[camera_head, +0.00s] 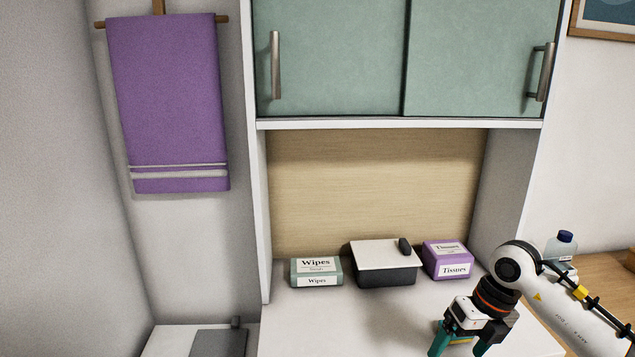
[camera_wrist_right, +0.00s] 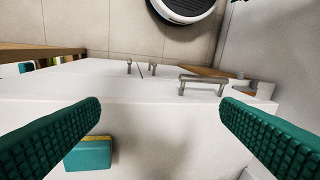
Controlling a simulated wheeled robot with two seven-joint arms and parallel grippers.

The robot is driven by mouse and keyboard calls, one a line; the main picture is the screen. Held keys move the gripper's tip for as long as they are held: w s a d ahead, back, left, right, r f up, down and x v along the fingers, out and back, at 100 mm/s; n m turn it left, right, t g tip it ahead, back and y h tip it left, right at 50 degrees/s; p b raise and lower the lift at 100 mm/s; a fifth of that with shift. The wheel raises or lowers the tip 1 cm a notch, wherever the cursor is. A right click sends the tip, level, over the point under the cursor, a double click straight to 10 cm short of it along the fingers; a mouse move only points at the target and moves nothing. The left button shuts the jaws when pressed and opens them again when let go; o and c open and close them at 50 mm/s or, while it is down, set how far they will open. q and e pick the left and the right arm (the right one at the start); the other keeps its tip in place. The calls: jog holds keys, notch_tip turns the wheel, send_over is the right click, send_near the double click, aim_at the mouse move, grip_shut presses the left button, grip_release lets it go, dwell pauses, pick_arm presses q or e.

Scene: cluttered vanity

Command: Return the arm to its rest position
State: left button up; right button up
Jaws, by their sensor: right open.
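My right arm comes in from the right in the head view, its right gripper (camera_head: 461,346) low over the front right of the white vanity top (camera_head: 330,325). In the right wrist view the two teal ridged fingers of the right gripper (camera_wrist_right: 160,118) are wide apart, with nothing held between them. A small teal and yellow block (camera_wrist_right: 88,154) lies on the white surface near the left finger. In the head view it is mostly hidden behind the gripper. My left gripper is not in view.
A wipes box (camera_head: 317,272), a dark lidded box (camera_head: 385,272) and a purple tissue box (camera_head: 447,260) stand along the back. A blue-capped bottle (camera_head: 562,244) stands behind my right arm. Green cabinets (camera_head: 335,60) hang above. The vanity's front left is clear.

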jog(key=s+a+r+n+y, duration=0.1)
jog(key=s+a+y, duration=0.2)
jog(key=a+y, duration=1)
jog(key=s+a+r+m+t+y, duration=0.1)
jog(key=a+r+m+t+y, duration=0.2)
jog(key=a+r+m+t, duration=0.6)
jog(key=s+d+f+m+t+h, duration=0.1)
jog(key=d+f+m+t+h, duration=0.4)
jog(key=d+m+h, duration=0.55)
jog(key=d+f+m+t+h, duration=0.2)
jog(key=d+f+m+h, duration=0.5)
jog(key=m, duration=0.6)
jog(key=s+f+m+g+h, duration=0.1)
jog(key=s+f+m+g, duration=0.1)
jog(key=s+f+g, duration=0.75)
jog(key=s+f+m+g, duration=0.35)
jog(key=s+f, duration=0.35)
jog(key=s, duration=0.6)
notch_tip(320, 180, down, 25)
jog(key=s+n+g, duration=0.1)
jog(key=s+d+f+g, duration=0.1)
jog(key=s+d+f, duration=0.1)
jog(key=s+f, duration=1.4)
jog(key=shift+s+d+f+g, duration=0.25)
jog(key=shift+s+f+g, duration=0.05)
jog(key=shift+s, duration=0.1)
